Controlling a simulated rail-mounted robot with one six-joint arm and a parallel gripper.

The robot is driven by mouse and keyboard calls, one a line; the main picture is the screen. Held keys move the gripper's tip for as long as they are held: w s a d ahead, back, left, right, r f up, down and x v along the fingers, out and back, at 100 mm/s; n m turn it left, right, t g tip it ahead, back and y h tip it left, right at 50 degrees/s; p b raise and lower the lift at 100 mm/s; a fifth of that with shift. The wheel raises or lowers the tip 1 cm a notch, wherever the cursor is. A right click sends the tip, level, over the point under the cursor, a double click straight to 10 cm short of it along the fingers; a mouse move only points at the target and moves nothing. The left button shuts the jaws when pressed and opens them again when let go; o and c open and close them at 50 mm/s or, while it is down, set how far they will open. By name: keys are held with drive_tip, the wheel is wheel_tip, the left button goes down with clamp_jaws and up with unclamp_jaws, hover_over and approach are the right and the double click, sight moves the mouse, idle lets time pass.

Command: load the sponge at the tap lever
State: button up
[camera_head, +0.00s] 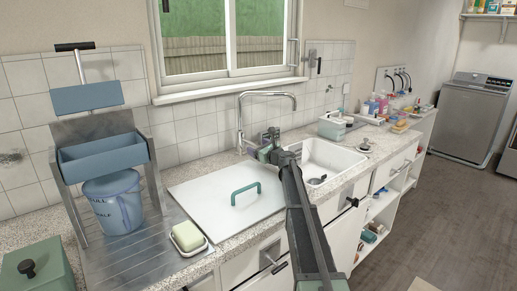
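My gripper (262,147) reaches across the counter to the foot of the tall chrome tap (240,120), beside the sink. It is small here, and its fingers overlap the tap base, so I cannot tell whether they touch it or hold anything. The tap lever cannot be made out behind the gripper. A pale green-yellow block (187,236), which may be the sponge or a bar of soap, lies on a white dish at the front left, well away from my gripper. Small orange and green blocks (401,127) lie on the far right counter.
A white board (215,205) with a green handle lies left of the white sink (335,158). A blue bucket (116,210) stands under a blue trough (103,157). A green lidded box (38,275) is at front left. Bottles (378,104) stand far right.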

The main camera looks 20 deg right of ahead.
drive_tip(key=c, duration=0.3)
drive_tip(key=shift+r+p, duration=0.65)
drive_tip(key=shift+p, duration=0.05)
drive_tip(key=shift+f, duration=0.1)
drive_tip(key=o, duration=1.1)
drive_tip(key=v, duration=1)
drive_tip(key=shift+s, duration=0.4)
